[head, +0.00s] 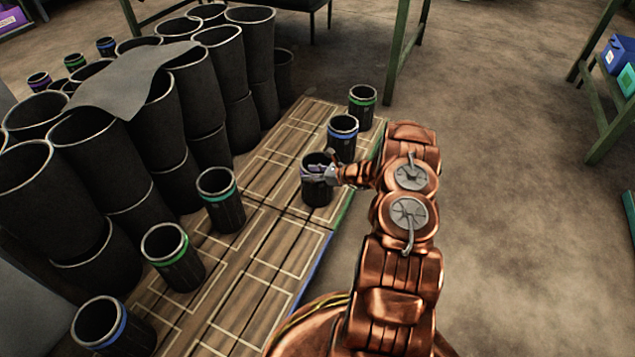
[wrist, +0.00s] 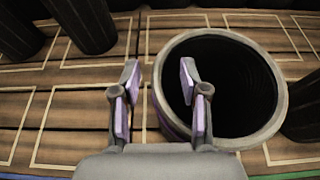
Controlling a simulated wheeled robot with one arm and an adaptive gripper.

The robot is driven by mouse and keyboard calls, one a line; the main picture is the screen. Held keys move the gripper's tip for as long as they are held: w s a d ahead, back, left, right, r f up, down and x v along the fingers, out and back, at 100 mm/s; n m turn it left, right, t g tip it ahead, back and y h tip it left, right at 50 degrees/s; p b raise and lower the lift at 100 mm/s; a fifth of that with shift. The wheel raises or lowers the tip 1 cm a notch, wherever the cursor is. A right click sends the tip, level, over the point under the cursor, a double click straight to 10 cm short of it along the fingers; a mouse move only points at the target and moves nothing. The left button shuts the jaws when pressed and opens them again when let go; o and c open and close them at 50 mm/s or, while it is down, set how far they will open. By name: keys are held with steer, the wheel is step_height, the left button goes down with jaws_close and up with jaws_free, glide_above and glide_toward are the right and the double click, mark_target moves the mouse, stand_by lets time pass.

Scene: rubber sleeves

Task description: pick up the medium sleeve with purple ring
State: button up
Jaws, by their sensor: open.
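The black sleeve with the purple ring (head: 316,192) stands upright on the wooden pallet boards, near the right edge. Part of its rim and ring is hidden by my gripper (head: 319,165), which is at the sleeve's top. In the wrist view, the open sleeve (wrist: 268,95) fills the right side. My gripper (wrist: 159,80) is open, with purple pads. The right finger overlaps the sleeve's opening, and the left finger is outside its left rim. How deep the right finger sits I cannot tell. Nothing is held.
Behind it stand a blue-ringed sleeve (head: 342,138) and a green-ringed one (head: 362,105). Nearer left are a teal-ringed (head: 222,212), a green-ringed (head: 174,262) and a blue-ringed sleeve (head: 125,332). Tall stacked black tubes (head: 190,100) crowd the left. Floor (head: 500,170) is clear at right.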

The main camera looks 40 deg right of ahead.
steer(key=shift+w+a, duration=0.15)
steer(key=shift+w, duration=0.05)
steer(key=shift+c, duration=0.3)
jaws_close()
stand_by(0.4)
